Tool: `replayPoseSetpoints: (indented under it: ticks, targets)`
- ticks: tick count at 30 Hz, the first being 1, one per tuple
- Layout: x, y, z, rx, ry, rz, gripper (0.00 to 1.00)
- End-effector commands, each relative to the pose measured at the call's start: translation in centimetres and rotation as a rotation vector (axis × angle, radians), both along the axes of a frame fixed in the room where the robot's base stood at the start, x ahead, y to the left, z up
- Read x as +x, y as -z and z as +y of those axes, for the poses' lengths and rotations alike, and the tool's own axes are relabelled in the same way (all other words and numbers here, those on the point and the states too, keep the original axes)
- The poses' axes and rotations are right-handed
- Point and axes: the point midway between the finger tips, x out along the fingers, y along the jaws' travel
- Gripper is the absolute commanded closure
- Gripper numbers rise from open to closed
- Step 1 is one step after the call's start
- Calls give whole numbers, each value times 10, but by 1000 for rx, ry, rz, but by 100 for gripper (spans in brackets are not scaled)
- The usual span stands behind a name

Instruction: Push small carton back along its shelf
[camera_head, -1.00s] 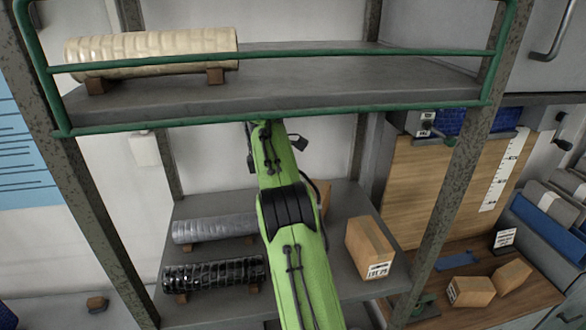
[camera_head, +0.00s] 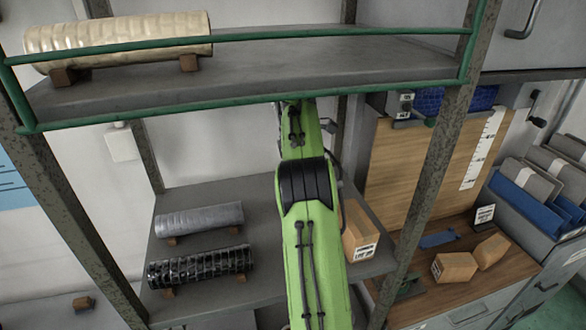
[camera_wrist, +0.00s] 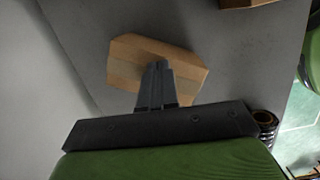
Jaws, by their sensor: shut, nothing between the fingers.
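In the wrist view a small brown carton (camera_wrist: 125,68) lies on the grey shelf (camera_wrist: 225,50), turned slightly. My gripper (camera_wrist: 159,68) is shut and empty, its fingertips overlapping the carton in the picture. I cannot tell whether they touch it. In the head view a labelled carton (camera_head: 360,240) stands at the right of the lower shelf (camera_head: 258,215), partly hidden by my green arm. My gripper is hidden in that view. I cannot tell whether both views show the same carton.
Another brown piece (camera_wrist: 247,2) shows at the wrist view's top edge. A grey roll (camera_head: 200,218) and a black roll (camera_head: 200,265) lie left on the lower shelf. The upper shelf (camera_head: 300,75) with its green rail is above. A post (camera_head: 430,165) stands at right.

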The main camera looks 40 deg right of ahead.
Motion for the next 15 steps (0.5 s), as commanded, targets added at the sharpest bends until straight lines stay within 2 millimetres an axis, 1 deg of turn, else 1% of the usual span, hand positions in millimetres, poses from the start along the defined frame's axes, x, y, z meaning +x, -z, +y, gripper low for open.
replayPoseSetpoints:
  ticks: [1,10,13,15]
  targets:
    - [1,6,1,4,-1,2,100]
    - [2,9,3,11,-5,9,100]
    - [7,10,11,13,-7,10,100]
    - [14,9,21,13,-11,11,100]
